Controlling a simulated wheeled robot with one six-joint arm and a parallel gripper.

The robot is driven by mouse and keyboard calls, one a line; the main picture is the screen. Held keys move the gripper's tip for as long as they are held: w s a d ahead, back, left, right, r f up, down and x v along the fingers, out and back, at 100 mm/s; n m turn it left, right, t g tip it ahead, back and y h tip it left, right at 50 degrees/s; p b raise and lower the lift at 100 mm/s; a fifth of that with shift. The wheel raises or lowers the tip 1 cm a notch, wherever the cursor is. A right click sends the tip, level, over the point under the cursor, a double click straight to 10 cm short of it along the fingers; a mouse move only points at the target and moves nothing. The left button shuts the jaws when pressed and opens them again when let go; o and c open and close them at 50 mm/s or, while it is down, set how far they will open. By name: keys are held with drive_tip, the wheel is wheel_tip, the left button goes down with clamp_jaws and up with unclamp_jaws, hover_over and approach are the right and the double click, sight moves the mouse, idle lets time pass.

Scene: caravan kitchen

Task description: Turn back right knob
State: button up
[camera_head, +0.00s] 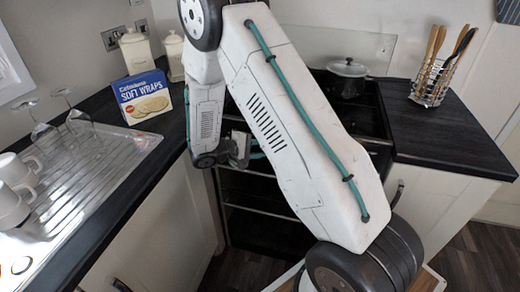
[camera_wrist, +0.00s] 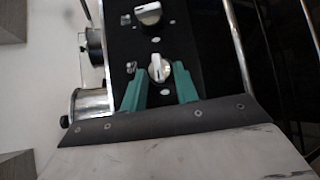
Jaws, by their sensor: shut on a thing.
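In the wrist view, a black control panel (camera_wrist: 190,35) carries light-coloured knobs. One knob (camera_wrist: 160,68) sits between the two green fingers of my gripper (camera_wrist: 160,79), which is shut on it. A second knob (camera_wrist: 148,14) shows farther up the panel, clear of the fingers. The printed marks beside the knobs are too small to read, so I cannot tell which burner the held knob serves. In the head view, my gripper (camera_head: 250,150) is at the front of the dark cooker (camera_head: 370,118), and my arm hides much of the panel and its knobs.
A lidded pot (camera_head: 347,80) stands on the hob. A utensil basket (camera_head: 430,82) is on the right counter (camera_head: 450,135). A wraps box (camera_head: 146,98), canisters (camera_head: 136,52), upturned glasses (camera_head: 42,132) and mugs (camera_head: 12,205) are at the left. A metal rail (camera_wrist: 238,50) runs beside the panel.

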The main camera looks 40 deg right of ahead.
drive_tip(key=o, duration=1)
drive_tip(key=shift+s+d, duration=0.1)
drive_tip(key=v, duration=0.8)
drive_tip(key=shift+f, duration=0.1)
drive_tip(key=s+a+r+t+y, duration=0.1)
drive_tip(key=s+a+r+y, duration=0.1)
drive_tip(key=s+r+y, duration=0.2)
drive_tip(key=s+a+r+m+t+y, duration=0.1)
drive_tip(key=s+a+r+y, duration=0.2)
drive_tip(key=s+r, duration=0.8)
drive_tip(key=s+a+r+m+t+y, duration=0.1)
drive_tip(key=s+a+r+y, duration=0.2)
drive_tip(key=s+r+y, duration=0.4)
drive_tip(key=shift+s+a+r, duration=0.1)
drive_tip(key=shift+s+r, duration=0.05)
drive_tip(key=shift+s, duration=1.1)
drive_tip(key=shift+s+d+r, duration=0.1)
drive_tip(key=shift+s+r, duration=0.05)
drive_tip(key=shift+s, duration=1.1)
drive_tip(key=shift+s+a+r, duration=0.1)
drive_tip(key=shift+s+r, duration=0.05)
drive_tip(key=shift+s, duration=1.1)
